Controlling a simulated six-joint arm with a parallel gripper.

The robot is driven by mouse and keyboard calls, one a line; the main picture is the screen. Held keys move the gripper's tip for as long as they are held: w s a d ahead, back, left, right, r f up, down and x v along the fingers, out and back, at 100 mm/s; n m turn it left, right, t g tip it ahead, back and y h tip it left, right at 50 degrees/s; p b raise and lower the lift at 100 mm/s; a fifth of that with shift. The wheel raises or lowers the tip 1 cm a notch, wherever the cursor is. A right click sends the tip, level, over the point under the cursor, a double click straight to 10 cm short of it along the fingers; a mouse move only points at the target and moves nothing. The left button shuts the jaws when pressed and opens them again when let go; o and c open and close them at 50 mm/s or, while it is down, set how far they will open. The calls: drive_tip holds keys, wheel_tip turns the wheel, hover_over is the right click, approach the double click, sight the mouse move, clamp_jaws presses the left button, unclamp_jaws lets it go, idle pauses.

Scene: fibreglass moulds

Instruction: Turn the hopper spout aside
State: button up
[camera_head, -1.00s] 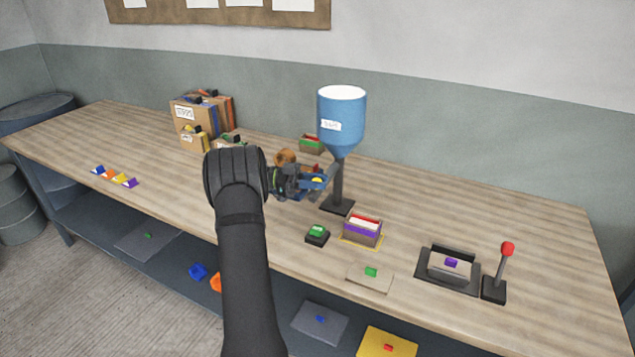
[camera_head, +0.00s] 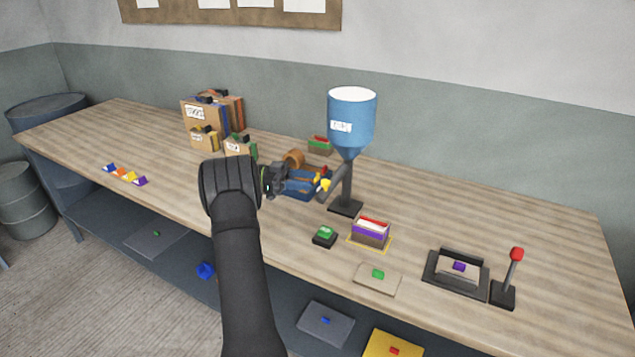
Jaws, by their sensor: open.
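The hopper (camera_head: 351,122) is a blue funnel with a white top and a label, on a dark post and base. Its grey spout (camera_head: 337,179) slants down to the left from the cone. A small yellow piece (camera_head: 324,185) shows beside the spout's lower end. My gripper (camera_head: 312,184) is open and reaches from the left to the spout's lower end, with blue parts at its jaws. I cannot tell whether the jaws touch the spout or the yellow piece.
A brown roll (camera_head: 293,159) is just behind my gripper. A green button (camera_head: 325,234) and a box of coloured sheets (camera_head: 371,231) stand in front of the hopper. Boxes (camera_head: 212,112) stand at the back left. A red-knobbed lever (camera_head: 511,279) is at the right.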

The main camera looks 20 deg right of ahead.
drive_tip(key=shift+w+a, duration=0.3)
drive_tip(key=shift+a, duration=0.25)
drive_tip(key=shift+c, duration=0.4)
